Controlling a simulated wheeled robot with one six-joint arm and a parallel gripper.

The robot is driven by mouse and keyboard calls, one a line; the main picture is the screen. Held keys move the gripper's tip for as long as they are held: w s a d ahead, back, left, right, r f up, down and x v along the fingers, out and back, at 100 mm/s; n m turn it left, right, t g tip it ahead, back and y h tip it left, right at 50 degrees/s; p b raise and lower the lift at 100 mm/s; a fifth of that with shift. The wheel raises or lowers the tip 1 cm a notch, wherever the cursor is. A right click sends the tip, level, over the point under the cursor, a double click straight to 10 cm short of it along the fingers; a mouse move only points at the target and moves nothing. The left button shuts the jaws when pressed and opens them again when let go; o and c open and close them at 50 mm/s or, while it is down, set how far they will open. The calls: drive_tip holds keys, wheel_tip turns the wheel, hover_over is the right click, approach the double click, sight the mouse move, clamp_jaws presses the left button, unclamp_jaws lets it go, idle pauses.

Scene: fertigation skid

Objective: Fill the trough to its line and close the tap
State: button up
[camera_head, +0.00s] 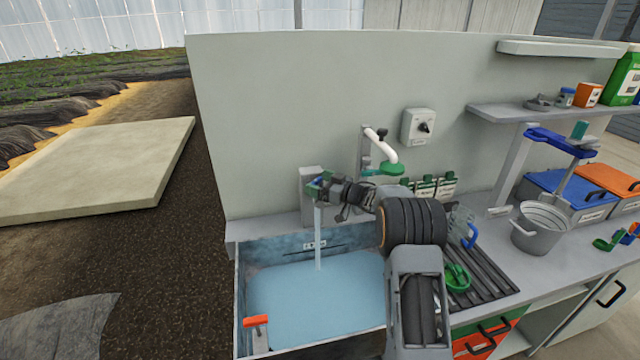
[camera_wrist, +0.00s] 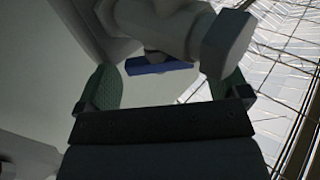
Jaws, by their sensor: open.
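The grey trough (camera_head: 239,300) at the front left holds pale blue water (camera_head: 315,292). A thin stream (camera_head: 318,240) falls into it from the tap (camera_head: 311,180) on the back wall, so the tap is running. A dark line (camera_head: 300,253) with a small label runs along the trough's back wall; the water surface looks a little below it. My gripper (camera_head: 322,186) is at the tap, its fingers open. In the wrist view, the tap's blue handle (camera_wrist: 160,68) lies between and beyond the open fingers (camera_wrist: 165,88), with no clear contact. The tap's body is partly hidden by my gripper.
A white bent pipe with a green end (camera_head: 391,168) projects right of my gripper. An orange-topped piece (camera_head: 256,320) stands at the trough's front left. A ribbed drainboard (camera_head: 490,270), bucket (camera_head: 540,228) and wall shelf (camera_head: 530,112) lie to the right.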

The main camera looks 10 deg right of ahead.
drive_tip(key=b+v, duration=0.3)
drive_tip(key=v, duration=1)
drive_tip(key=shift+s+d, duration=0.2)
drive_tip(key=shift+s, duration=0.1)
drive_tip(key=shift+r, duration=0.1)
idle(6.3)
